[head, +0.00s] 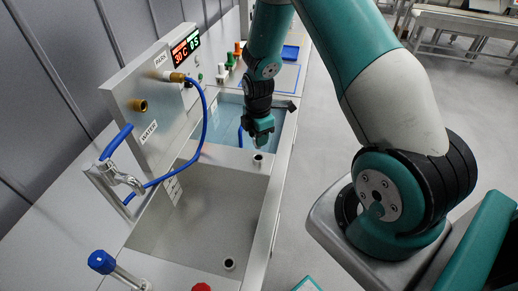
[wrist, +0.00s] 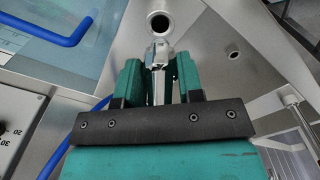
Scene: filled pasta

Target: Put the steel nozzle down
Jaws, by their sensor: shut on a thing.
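My gripper (head: 260,138) is over the ledge between the two basins in the head view. In the wrist view its two teal fingers (wrist: 157,82) are shut on the steel nozzle (wrist: 157,88), a narrow grey metal piece between them. In the head view the nozzle is too hidden by the gripper to make out. A short steel tube with a dark round opening (head: 258,158) stands just below and in front of the gripper. It also shows just beyond the fingertips in the wrist view (wrist: 160,22). I cannot tell whether the nozzle touches it.
A water-filled basin (head: 228,117) lies behind the ledge, with a blue hose in it. The empty steel basin (head: 200,205) in front has a drain (head: 229,263). A wall panel (head: 155,100), a tap (head: 118,180) and another blue hose (head: 203,125) stand at the left.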

